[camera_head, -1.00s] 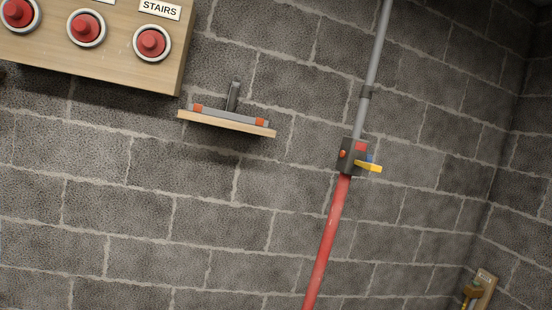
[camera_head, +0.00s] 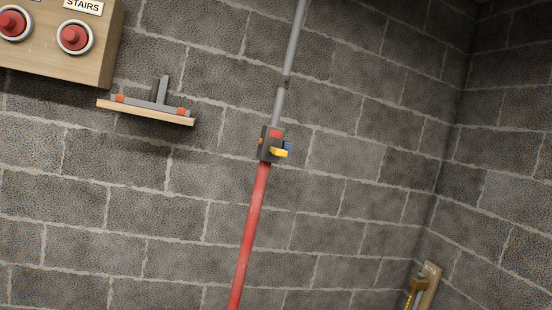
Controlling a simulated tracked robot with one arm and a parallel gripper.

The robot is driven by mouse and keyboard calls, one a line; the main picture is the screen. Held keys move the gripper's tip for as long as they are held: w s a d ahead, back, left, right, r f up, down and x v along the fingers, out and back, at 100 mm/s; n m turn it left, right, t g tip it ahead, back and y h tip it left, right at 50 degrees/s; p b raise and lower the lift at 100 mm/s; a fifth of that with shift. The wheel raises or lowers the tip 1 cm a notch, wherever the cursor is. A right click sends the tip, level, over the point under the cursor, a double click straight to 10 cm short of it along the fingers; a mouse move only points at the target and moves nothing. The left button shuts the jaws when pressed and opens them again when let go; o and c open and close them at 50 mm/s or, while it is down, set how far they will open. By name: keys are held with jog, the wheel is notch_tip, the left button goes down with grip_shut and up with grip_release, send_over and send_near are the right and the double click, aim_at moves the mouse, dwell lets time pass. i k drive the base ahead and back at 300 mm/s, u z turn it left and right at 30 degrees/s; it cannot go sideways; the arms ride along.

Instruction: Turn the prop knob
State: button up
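A prop stands slanted in front of the block wall, with a red lower tube (camera_head: 250,235) and a thinner grey upper tube (camera_head: 291,50). Where they meet is a dark block (camera_head: 264,144) with small red and orange patches. A yellow knob or lever (camera_head: 279,153) sticks out to the right from this block, with a small blue part (camera_head: 288,146) behind it. Which of these parts is the prop knob is not marked. My gripper is not in view, and nothing touches the prop in this view.
A small wooden shelf (camera_head: 150,113) holds a grey T-shaped piece (camera_head: 160,91) with orange ends. A wooden panel (camera_head: 100,58) with red buttons and a "STAIRS" label is at upper left. A brass-coloured fitting on a wooden plate (camera_head: 430,284) is at lower right, near the wall corner.

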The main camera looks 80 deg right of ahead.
aim_at(286, 146)
jog(key=k, duration=1.2)
jog(key=z, duration=1.8)
jog(key=i, duration=1.95)
jog(key=z, duration=0.3)
